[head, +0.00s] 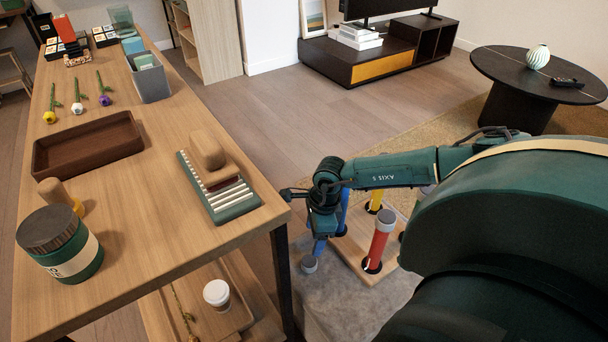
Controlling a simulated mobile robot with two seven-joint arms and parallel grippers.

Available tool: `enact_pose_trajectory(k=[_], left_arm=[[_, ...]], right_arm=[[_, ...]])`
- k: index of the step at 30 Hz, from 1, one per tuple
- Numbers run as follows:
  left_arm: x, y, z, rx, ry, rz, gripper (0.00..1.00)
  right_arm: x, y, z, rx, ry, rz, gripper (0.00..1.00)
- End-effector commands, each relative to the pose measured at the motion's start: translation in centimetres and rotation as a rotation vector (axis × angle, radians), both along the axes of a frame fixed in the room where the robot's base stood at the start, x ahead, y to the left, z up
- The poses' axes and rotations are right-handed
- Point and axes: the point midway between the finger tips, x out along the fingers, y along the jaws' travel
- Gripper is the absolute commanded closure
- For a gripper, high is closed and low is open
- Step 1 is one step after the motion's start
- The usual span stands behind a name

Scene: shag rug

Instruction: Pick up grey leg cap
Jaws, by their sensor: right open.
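A small round grey cap (309,264) shows just below my right gripper (318,242), above or on the grey shag rug. I cannot tell whether it touches the fingers. The right gripper is open and points down, with its dark wrist partly hiding the wooden board behind. A greenish leg is mostly hidden by my arm. My left gripper is not in view.
A long wooden table (150,220) stands at the left, with a brown tray (88,146), green jar (62,246) and brush (222,190). Its corner and dark leg (284,280) are close to my right gripper. A lower shelf holds a white-lidded cup (217,294).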

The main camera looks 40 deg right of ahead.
Motion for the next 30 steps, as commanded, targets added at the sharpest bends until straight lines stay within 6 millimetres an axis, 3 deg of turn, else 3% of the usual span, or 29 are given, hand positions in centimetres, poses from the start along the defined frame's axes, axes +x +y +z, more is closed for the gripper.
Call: enact_pose_trajectory(k=[1,6,14,21,30], left_arm=[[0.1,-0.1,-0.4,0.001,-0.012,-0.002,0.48],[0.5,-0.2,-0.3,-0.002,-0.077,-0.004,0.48],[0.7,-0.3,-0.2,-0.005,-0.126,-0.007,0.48],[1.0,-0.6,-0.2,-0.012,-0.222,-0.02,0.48],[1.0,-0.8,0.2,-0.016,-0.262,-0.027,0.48]], right_arm=[[0.0,0.2,-1.4,0.001,0.003,0.0,0.34],[0.2,0.6,-4.4,0.001,0.002,0.001,0.34],[0.3,0.8,-6.3,0.002,0.001,0.0,0.34],[0.2,1.0,-10.0,0.003,0.001,0.0,0.34],[0.3,1.1,-10.9,0.002,0.0,0.001,0.34]])
